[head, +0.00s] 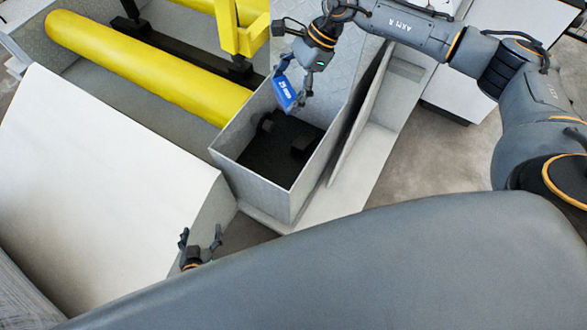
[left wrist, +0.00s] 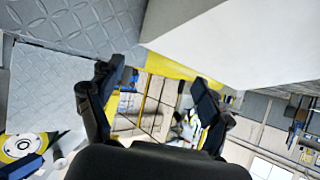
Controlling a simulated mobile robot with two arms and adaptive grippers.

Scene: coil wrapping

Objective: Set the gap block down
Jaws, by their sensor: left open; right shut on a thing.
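The gap block (head: 286,92) is blue with white marking. My right gripper (head: 293,83) is shut on it and holds it above the far left rim of an open grey box (head: 250,178). The block looks tilted and clear of the box floor. My left gripper (head: 201,240) is open and empty near the lower middle of the head view, beside the white sloped panel. Its two dark fingers stand apart in the left wrist view (left wrist: 157,82).
The box has a dark floor (head: 270,155) with dark objects in it. A thin grey panel (head: 358,115) stands upright on its right. A large white panel (head: 95,190) fills the left, with a yellow roller (head: 150,70) behind it.

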